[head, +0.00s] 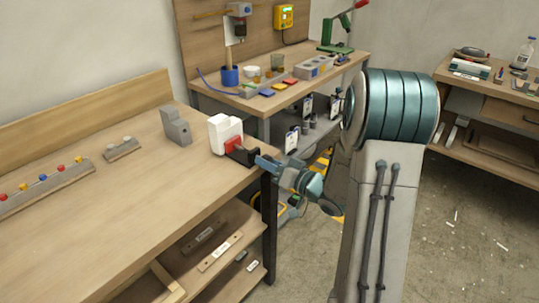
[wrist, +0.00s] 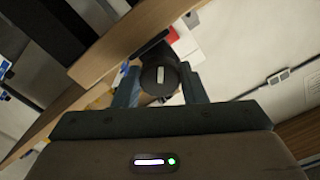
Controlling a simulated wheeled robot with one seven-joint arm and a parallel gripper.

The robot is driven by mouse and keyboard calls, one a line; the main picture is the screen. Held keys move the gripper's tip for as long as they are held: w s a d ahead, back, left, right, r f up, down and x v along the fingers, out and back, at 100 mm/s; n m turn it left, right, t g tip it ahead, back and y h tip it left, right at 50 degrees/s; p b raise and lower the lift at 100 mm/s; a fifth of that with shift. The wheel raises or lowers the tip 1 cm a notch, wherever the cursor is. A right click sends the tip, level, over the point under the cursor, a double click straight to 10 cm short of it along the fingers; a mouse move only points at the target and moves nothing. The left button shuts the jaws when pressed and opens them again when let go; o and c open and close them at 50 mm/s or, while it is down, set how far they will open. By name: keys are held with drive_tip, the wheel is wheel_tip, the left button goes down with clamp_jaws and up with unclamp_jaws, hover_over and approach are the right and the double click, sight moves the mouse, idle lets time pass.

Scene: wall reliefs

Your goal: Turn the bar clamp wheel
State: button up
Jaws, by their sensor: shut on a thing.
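The bar clamp wheel is a dark round knob (wrist: 158,78) with a pale mark on its face. In the wrist view it sits between the two fingers of my gripper (wrist: 160,88), which is shut on it. In the head view my gripper (head: 262,162) reaches from the right to the dark clamp part (head: 240,153) at the bench's right edge. A red block (head: 232,144) and a white block (head: 219,127) stand just beyond it. My fingers hide most of the wheel in the head view.
The wooden bench (head: 110,190) has a grey block (head: 175,126) left of the white block and a strip of coloured buttons (head: 45,184) farther left. Shelves lie below. Another bench with tools (head: 300,70) stands behind. The bench edge (wrist: 130,40) runs close to the fingers.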

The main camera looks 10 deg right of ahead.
drive_tip(key=shift+m+p, duration=5.95)
drive_tip(key=shift+m, duration=0.35)
drive_tip(key=o, duration=1)
drive_tip(key=b+v, duration=0.1)
drive_tip(key=v, duration=1.2)
drive_tip(key=shift+s+d, duration=0.2)
drive_tip(key=shift+s, duration=0.2)
